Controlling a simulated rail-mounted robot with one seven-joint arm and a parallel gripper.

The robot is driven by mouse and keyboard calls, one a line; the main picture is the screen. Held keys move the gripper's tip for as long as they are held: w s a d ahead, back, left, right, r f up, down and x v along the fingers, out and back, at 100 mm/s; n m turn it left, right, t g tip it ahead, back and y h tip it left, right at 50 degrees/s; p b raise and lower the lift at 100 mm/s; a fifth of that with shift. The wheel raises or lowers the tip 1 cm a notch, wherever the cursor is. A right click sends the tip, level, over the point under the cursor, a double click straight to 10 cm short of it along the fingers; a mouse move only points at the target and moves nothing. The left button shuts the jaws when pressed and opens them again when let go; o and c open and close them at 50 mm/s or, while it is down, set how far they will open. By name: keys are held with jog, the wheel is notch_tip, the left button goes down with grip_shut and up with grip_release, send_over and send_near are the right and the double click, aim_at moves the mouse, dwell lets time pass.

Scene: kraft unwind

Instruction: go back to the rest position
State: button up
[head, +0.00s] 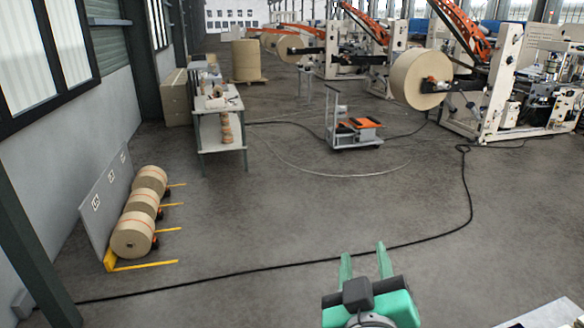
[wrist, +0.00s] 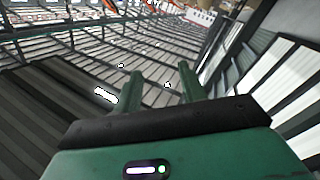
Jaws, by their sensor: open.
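My gripper (head: 364,262) shows at the bottom of the head view, right of the middle. Its two green fingers are apart and point away from me, with nothing between them. In the wrist view the gripper (wrist: 160,86) has its fingers spread and empty, against a background of roof beams and wall panels. The gripper touches nothing that I can see.
Kraft rolls (head: 133,234) lie in a rack at the left wall. A table (head: 222,134) with small items and an orange-topped cart (head: 354,132) stand farther back. A large roll (head: 420,79) hangs at a machine. A black cable (head: 300,262) crosses the otherwise open floor.

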jog(key=s+a+r+m+t+y, duration=0.1)
jog(key=s+a+r+t+y, duration=0.15)
jog(key=s+a+r, duration=0.55)
jog(key=s+a+r+m+t+y, duration=0.15)
jog(key=s+a+r+t, duration=0.3)
jog(key=r, duration=0.45)
notch_tip(320, 180, up, 18)
jog(key=s+a+m+p, duration=0.1)
jog(key=s+p, duration=0.1)
jog(key=p, duration=1.3)
jog(key=shift+a+f+p, duration=0.2)
jog(key=shift+a+p, duration=0.1)
jog(key=shift+a, duration=0.05)
